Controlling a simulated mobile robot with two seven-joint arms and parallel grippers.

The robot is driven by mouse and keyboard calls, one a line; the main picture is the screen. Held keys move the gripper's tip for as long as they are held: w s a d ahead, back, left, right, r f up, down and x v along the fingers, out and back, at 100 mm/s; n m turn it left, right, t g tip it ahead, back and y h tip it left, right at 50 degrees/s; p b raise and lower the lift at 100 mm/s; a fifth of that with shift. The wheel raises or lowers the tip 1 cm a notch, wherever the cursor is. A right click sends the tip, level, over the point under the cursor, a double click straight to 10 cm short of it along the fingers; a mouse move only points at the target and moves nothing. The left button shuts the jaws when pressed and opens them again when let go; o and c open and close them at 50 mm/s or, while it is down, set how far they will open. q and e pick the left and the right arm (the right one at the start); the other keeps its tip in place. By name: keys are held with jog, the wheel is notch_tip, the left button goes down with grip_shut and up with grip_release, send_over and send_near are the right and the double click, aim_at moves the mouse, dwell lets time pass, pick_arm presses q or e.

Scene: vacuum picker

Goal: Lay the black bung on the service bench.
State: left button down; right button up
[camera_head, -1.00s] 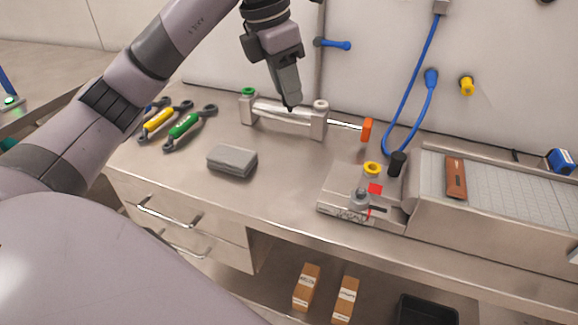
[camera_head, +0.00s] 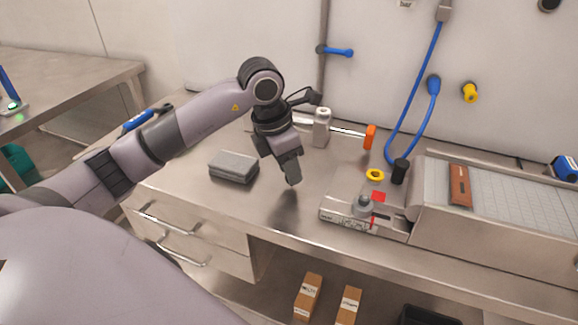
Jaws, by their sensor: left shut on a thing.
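My left gripper (camera_head: 291,181) is low over the open middle of the service bench (camera_head: 262,207), with its fingers pointing down. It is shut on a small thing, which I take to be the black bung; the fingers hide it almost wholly. A dark shadow lies on the bench just below the fingertips. I cannot tell whether the held thing touches the bench. My right gripper is not in view.
A grey folded cloth or block (camera_head: 234,166) lies left of the gripper. A clamped tube with an orange end (camera_head: 370,137) is behind. The bench front is clear.

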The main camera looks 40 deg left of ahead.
pick_arm(q)
jog(key=shift+f, duration=0.15)
jog(key=shift+f, duration=0.15)
jog(key=c, duration=0.8)
grip_release()
jog(key=shift+r, duration=0.2)
jog(key=v, duration=1.2)
